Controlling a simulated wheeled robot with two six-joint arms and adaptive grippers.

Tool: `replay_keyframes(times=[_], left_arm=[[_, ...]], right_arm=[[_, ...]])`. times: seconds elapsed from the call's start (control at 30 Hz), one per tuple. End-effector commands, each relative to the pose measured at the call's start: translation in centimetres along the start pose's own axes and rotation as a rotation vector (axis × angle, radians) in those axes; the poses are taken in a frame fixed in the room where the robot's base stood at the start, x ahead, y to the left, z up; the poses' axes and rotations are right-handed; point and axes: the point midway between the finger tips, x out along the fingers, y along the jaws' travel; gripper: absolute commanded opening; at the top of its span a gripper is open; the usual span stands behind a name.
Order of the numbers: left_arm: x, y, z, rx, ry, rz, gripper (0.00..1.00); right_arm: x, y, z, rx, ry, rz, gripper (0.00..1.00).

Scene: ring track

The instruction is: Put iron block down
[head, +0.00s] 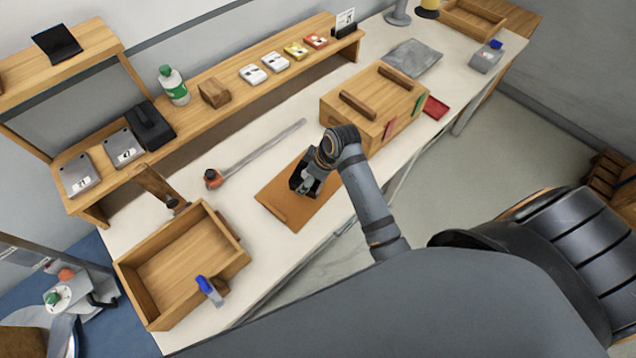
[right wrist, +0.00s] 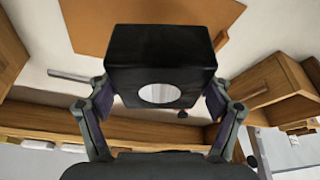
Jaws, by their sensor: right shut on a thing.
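In the right wrist view a black block (right wrist: 161,58) with a pale round spot on its face, the iron block, sits between the fingers of my right gripper (right wrist: 160,100). The fingers are shut on its two sides. In the head view my right gripper (head: 306,182) is over the brown board (head: 275,203) on the table, and the block is mostly hidden there. The board also shows behind the block in the right wrist view (right wrist: 90,25). I cannot tell whether the block touches the board. My left gripper is not in view.
A wooden box (head: 345,108) with bars on top stands right of the board. An open wooden tray (head: 140,290) is at the left front. A long grey rod (head: 265,148) with an orange end lies behind the board. A shelf (head: 235,95) runs along the back.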

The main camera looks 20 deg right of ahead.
Motion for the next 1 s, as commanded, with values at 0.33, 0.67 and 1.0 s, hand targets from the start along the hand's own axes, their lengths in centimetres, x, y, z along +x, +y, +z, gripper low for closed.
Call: replay_keyframes(times=[0.33,0.67,1.0], left_arm=[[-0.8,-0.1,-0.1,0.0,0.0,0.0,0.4],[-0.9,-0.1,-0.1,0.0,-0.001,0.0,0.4],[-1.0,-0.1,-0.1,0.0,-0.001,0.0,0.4]], right_arm=[[5.8,2.5,-1.4,-0.001,0.005,0.002,0.17],[7.7,2.9,-1.1,-0.001,0.003,0.0,0.17],[9.5,2.9,-0.4,-0.001,0.006,0.003,0.17]])
